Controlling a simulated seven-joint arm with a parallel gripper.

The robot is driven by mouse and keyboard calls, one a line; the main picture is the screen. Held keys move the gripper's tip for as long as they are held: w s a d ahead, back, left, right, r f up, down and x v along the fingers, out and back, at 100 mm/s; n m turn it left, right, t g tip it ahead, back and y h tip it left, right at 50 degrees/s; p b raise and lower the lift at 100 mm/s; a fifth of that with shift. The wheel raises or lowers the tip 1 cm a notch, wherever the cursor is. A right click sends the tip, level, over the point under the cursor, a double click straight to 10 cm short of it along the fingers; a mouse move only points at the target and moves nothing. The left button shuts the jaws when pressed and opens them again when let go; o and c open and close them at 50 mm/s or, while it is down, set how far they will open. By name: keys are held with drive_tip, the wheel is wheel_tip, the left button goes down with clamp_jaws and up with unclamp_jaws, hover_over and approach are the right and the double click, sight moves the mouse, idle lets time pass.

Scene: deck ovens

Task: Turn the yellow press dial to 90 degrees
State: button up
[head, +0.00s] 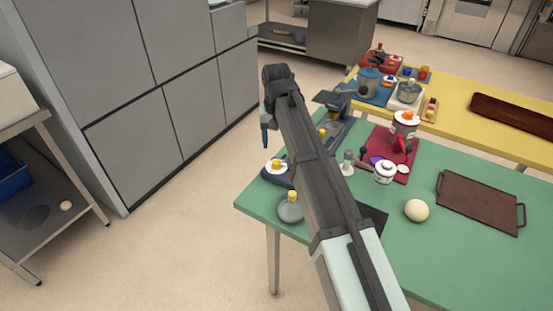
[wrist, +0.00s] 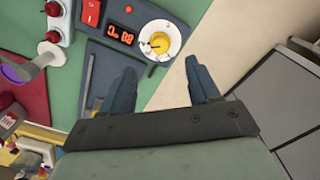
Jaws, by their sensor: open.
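The yellow press dial (wrist: 160,42) sits on a white round plate with marks, on a dark panel (wrist: 122,52) beside a lit red display (wrist: 120,33). The display digits look upside down, and I cannot read them surely. In the head view the dial (head: 277,163) is at the green table's left corner. My gripper (wrist: 161,84) is open and empty. Its fingers point toward the dial, which shows just beyond the gap between them, apart from both. In the head view my gripper (head: 266,138) hangs above and slightly left of the dial.
A red switch (wrist: 91,12) is beside the display. A grey round weight-like object (head: 290,211) with a yellow top stands near the dial on the green table (head: 450,165). My arm hides part of the table. Floor lies left of the table; grey cabinets (head: 150,142) stand further left.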

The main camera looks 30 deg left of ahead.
sight(276, 162)
wheel_tip(276, 162, down, 8)
drive_tip(key=shift+f, duration=0.15)
idle(0.3)
drive_tip(key=shift+c, duration=0.2)
drive_tip(key=c, duration=1)
drive_tip(key=shift+n, duration=0.5)
drive_tip(key=o, duration=1)
drive_tip(key=shift+o, duration=0.2)
